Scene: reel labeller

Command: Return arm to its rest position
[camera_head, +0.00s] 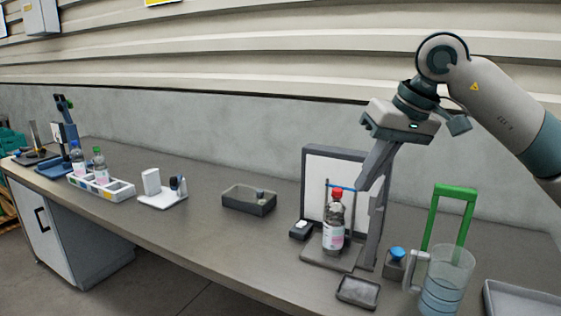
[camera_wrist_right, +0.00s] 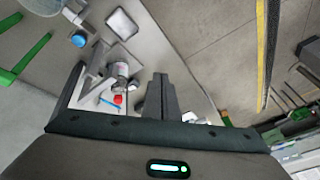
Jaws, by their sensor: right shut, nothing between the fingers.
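My right arm comes in from the right in the head view. Its gripper (camera_head: 366,184) points down and is shut and empty, in the air in front of the white-panelled stand (camera_head: 318,177). In the right wrist view my closed fingers (camera_wrist_right: 161,92) show together with nothing between them. A bottle with a red cap and white label (camera_head: 334,232) stands upright on the stand's base, below and left of the fingertips. The bottle's red cap also shows in the right wrist view (camera_wrist_right: 117,99). My left gripper is not in view.
A clear jug (camera_head: 447,278), a green frame (camera_head: 432,222), a blue-topped container (camera_head: 396,262) and a small tray (camera_head: 358,291) stand right of the bottle. A grey bin (camera_head: 249,201) is at mid-table. A white rack (camera_head: 117,193) with bottles is further left. The front middle counter is clear.

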